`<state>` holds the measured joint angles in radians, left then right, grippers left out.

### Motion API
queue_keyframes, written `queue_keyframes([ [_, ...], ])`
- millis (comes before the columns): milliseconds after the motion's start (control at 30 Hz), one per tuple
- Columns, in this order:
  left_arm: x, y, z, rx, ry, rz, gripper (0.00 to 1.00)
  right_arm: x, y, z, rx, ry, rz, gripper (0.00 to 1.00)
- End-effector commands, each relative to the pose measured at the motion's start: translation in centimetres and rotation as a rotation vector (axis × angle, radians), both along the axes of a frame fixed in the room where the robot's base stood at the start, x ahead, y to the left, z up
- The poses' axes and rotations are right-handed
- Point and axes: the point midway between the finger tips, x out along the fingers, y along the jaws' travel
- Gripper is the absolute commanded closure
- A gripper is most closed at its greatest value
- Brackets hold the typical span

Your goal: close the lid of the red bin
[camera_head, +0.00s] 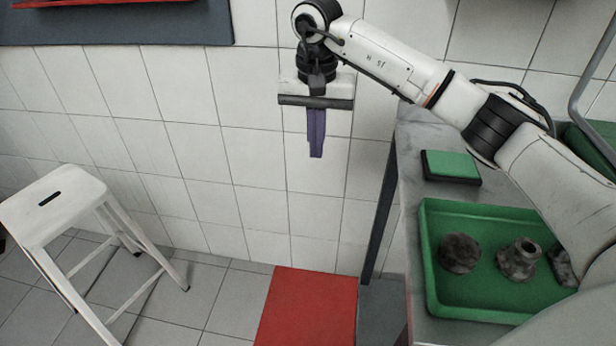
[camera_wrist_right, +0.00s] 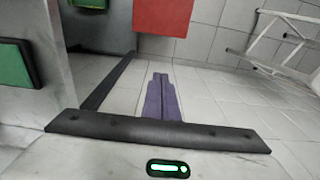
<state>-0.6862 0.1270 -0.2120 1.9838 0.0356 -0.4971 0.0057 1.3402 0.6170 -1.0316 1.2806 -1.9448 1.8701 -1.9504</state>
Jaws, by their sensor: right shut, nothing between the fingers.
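The red bin (camera_head: 305,308) shows as a plain red panel at the bottom middle of the head view, cut off by the frame edge. It also shows at the top of the right wrist view (camera_wrist_right: 172,16). I cannot tell from these views whether this panel is the lid or a wall, or how far open the lid is. My right gripper (camera_head: 317,152) hangs pointing down, above and apart from the red panel, in front of the tiled wall. Its purple fingers (camera_wrist_right: 160,80) are together and hold nothing. My left gripper is out of view.
A grey table right of the bin carries a green tray (camera_head: 432,290) with dark metal parts and a green-topped block (camera_head: 451,166). A white stool (camera_head: 55,205) stands at left. The floor between stool and bin is clear. A dark board (camera_head: 120,30) hangs on the wall.

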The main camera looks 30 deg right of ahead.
Motion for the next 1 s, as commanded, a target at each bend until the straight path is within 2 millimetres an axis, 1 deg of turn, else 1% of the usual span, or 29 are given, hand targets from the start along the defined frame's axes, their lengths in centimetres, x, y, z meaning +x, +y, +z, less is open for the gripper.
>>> queue_keyframes([
  [167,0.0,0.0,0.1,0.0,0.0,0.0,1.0,0.0,-0.1,-2.6,0.001,0.004,0.001,1.0],
  [500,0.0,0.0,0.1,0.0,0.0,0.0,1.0,0.4,-0.3,-9.8,0.002,0.004,0.0,1.0],
  [600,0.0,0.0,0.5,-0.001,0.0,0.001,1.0,-0.8,0.6,-9.9,0.003,0.001,0.005,1.0],
  [733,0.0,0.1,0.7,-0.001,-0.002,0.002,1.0,-1.9,1.5,-10.4,0.001,0.0,0.004,1.0],
  [833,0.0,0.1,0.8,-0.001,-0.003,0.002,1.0,-2.4,1.8,-10.6,0.001,-0.001,0.001,1.0],
  [1000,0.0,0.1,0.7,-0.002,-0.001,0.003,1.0,-2.6,2.0,-10.6,0.001,-0.001,0.0,1.0],
])
